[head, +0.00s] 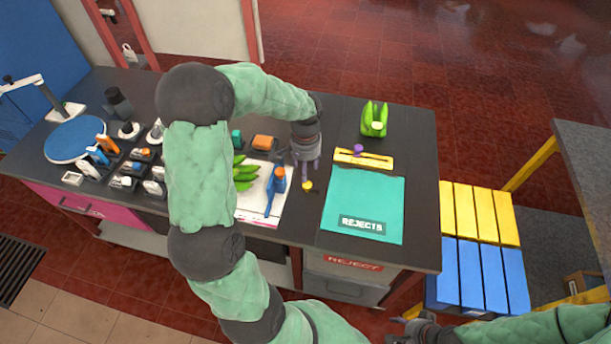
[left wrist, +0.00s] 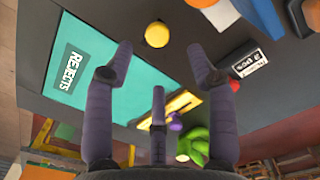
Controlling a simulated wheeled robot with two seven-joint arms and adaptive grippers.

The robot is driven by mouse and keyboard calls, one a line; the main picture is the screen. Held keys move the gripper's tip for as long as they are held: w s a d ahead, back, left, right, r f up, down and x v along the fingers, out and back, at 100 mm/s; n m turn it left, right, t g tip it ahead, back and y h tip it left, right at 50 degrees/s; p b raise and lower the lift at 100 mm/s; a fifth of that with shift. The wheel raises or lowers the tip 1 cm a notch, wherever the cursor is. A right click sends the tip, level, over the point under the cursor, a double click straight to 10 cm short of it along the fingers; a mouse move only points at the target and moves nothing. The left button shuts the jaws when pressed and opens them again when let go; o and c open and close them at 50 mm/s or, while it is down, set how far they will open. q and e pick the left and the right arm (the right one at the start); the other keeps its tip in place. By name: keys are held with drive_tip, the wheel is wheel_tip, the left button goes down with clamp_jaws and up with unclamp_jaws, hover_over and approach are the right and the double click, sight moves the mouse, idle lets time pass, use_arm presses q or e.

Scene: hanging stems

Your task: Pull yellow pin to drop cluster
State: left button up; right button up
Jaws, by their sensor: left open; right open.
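A round yellow knob (head: 307,186), likely the yellow pin's head, is at the dark tabletop just below my left gripper (head: 305,168) in the head view. The yellow knob (left wrist: 157,35) also shows in the left wrist view, beyond the spread fingers of my open, empty left gripper (left wrist: 162,62). A green banana-like cluster (head: 374,120) stands at the table's back right; it also shows in the left wrist view (left wrist: 194,146). Another green cluster (head: 244,178) lies on a white board, partly behind my left arm. My right gripper (head: 418,328) is open at the bottom edge, away from the table.
A teal REJECTS mat (head: 362,205) lies right of the knob. A yellow strip (head: 350,164) with a purple knob (head: 358,148) lies behind it. A blue-orange tool (head: 279,182) lies left. Yellow and blue slats (head: 470,265) stand right of the table.

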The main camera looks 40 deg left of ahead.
use_arm(q)
drive_tip(key=shift+r, duration=1.95)
